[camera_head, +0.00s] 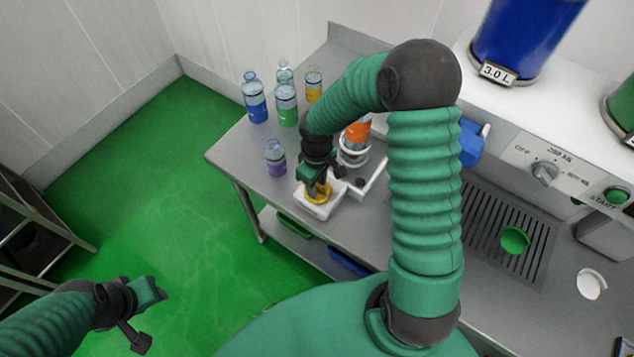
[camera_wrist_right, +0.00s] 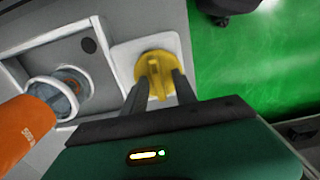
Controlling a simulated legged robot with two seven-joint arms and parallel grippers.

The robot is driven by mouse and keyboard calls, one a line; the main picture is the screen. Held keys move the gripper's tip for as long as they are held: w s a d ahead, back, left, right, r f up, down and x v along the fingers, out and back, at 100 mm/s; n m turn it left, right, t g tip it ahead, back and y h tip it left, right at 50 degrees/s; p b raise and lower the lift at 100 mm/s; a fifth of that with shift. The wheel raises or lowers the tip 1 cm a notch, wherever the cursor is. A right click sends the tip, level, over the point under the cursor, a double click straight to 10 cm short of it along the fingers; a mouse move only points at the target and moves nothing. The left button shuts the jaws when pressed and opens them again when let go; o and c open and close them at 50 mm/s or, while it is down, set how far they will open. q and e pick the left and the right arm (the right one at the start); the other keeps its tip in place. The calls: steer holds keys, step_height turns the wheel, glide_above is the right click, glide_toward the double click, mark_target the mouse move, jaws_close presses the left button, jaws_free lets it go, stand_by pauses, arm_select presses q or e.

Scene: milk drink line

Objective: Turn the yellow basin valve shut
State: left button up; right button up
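The yellow basin valve (camera_head: 319,194) sits on a white square base (camera_head: 317,208) at the table's front edge. In the right wrist view the valve (camera_wrist_right: 158,70) is a round yellow knob with a raised bar across it. My right gripper (camera_head: 317,184) is over the valve from above. In the wrist view its two dark fingers (camera_wrist_right: 158,88) stand apart on either side of the bar, with visible gaps to it. Whether the fingertips touch the knob's rim I cannot tell. My left gripper (camera_head: 146,316) is open and empty over the floor at lower left.
An orange-labelled bottle (camera_head: 358,131) stands upside down in a ring over the basin (camera_head: 376,180), beside the valve. Several bottles, including a purple one (camera_head: 276,160), stand at the table's left end. A machine with a dial (camera_head: 545,173) is at right.

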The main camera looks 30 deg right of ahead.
steer(key=shift+a, duration=0.1)
steer(key=shift+c, duration=2.9)
steer(key=shift+d, duration=0.35)
jaws_close()
